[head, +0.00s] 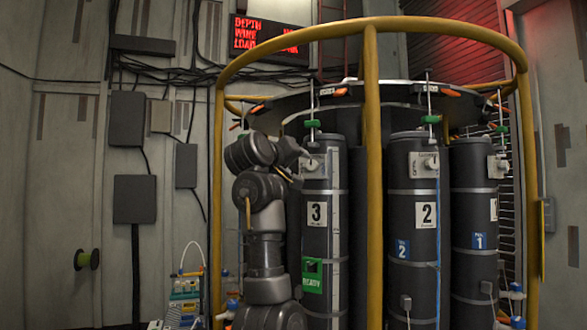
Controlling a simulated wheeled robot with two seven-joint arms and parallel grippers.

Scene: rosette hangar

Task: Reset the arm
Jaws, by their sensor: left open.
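My left arm (265,225) rises from the bottom of the head view, left of centre, bent at its upper joint. My left gripper (303,156) is at its upper end, small and dark, open, in front of the upper part of the dark cylinder marked 3 (316,265). Its fingers are hard to make out against the cylinder, and I cannot tell whether they touch it. No held thing shows. My right gripper is not in view.
A yellow rail frame (371,180) surrounds the rosette. Cylinders marked 2 (413,270) and 1 (474,265) stand to the right. A red-lettered display (270,40) hangs behind.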

